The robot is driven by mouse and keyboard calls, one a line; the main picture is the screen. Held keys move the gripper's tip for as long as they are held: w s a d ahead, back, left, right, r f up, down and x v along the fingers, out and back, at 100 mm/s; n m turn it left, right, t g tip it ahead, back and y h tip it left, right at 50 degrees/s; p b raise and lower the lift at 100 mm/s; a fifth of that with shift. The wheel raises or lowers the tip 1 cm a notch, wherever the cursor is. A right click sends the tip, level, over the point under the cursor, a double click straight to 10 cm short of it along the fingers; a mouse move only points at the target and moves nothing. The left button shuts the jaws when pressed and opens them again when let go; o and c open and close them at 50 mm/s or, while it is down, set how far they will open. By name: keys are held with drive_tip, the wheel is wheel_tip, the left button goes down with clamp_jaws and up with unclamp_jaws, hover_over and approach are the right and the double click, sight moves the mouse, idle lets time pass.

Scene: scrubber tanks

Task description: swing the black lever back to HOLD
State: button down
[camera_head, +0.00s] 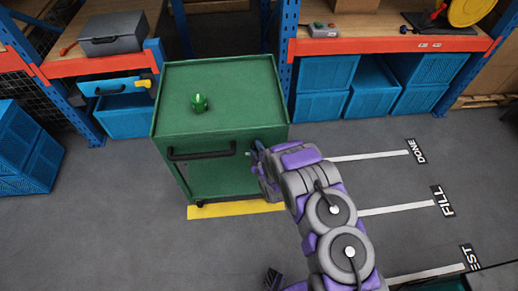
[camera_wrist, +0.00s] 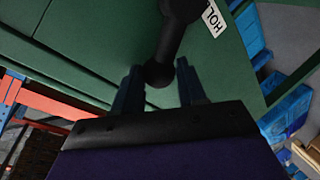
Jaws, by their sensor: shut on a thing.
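The black lever (camera_wrist: 168,45) shows in the wrist view against the green face of the cart, with its rounded end between my two fingers. A white label (camera_wrist: 213,17) reading "HOL", cut off by the picture edge, sits beside the lever's upper end. My gripper (camera_wrist: 160,72) is shut on the lever end. In the head view my gripper (camera_head: 257,151) is at the right part of the front of the green cart (camera_head: 225,80), just right of a black bar handle (camera_head: 202,153). The lever is not clearly seen there, hidden by my gripper.
A small green object (camera_head: 199,103) stands on the cart top. A yellow floor strip (camera_head: 235,210) lies at the cart's foot. Floor lines marked DONE (camera_head: 416,151) and FILL (camera_head: 442,200) lie to the right on open floor. Shelves with blue crates (camera_head: 325,88) stand behind.

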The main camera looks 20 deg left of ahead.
drive_tip(key=shift+a+f+n, duration=0.1)
drive_tip(key=shift+a+n, duration=0.05)
drive_tip(key=shift+n, duration=0.15)
drive_tip(key=shift+s, duration=0.1)
drive_tip(key=c, duration=0.7)
unclamp_jaws()
drive_tip(key=shift+a, duration=0.1)
drive_tip(key=shift+o, duration=0.2)
drive_tip(key=p+v, duration=0.2)
drive_tip(key=v, duration=1.5)
drive_tip(key=shift+s+p, duration=0.2)
drive_tip(key=shift+p, duration=0.15)
drive_tip(key=shift+w, duration=0.15)
